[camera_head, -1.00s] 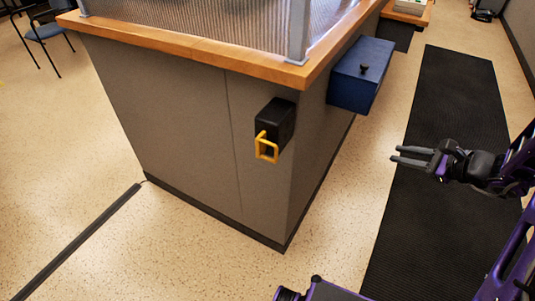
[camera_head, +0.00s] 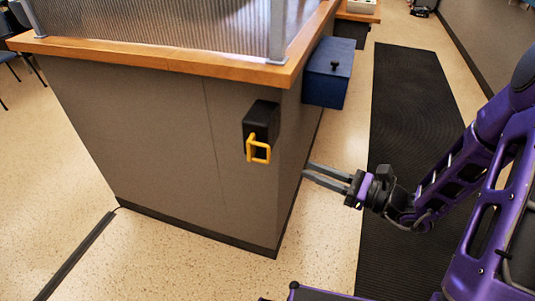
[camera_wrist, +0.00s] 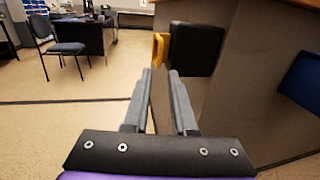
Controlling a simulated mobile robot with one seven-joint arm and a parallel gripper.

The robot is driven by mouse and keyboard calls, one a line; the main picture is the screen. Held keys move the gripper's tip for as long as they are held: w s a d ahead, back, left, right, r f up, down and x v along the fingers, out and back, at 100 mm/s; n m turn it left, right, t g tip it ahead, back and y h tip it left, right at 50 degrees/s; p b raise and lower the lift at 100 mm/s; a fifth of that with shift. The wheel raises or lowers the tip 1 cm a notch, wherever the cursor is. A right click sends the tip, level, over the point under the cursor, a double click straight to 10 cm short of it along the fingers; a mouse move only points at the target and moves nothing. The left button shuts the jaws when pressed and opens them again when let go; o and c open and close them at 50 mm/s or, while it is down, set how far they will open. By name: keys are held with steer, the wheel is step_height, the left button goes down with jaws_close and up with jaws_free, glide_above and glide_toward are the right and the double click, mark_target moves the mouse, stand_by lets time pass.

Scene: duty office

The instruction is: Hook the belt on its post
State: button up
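The belt's black housing (camera_head: 262,120) is fixed to the side of the grey counter near its corner. A yellow loop-shaped handle (camera_head: 258,150) sits at the housing's front; no length of belt shows. In the wrist view the housing (camera_wrist: 196,50) and the yellow handle (camera_wrist: 160,48) are ahead, beyond the fingertips. My gripper (camera_head: 305,170) is right of the handle and apart from it, pointing left. In the wrist view its two fingers (camera_wrist: 161,72) are apart with nothing between them. I cannot make out a post in either view.
The wood-topped counter (camera_head: 160,130) fills the middle, with a blue box (camera_head: 328,75) on its right side. A black mat (camera_head: 405,110) lies on the floor at right. A dark floor strip (camera_head: 75,255) runs at lower left. Chairs (camera_wrist: 62,47) stand farther off.

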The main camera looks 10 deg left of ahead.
mark_target(269, 159)
steer(key=x, duration=1.2)
steer(key=shift+a+b, duration=0.35)
steer(key=shift+b, duration=0.05)
steer(key=shift+f, duration=0.1)
jaws_close()
stand_by(0.6)
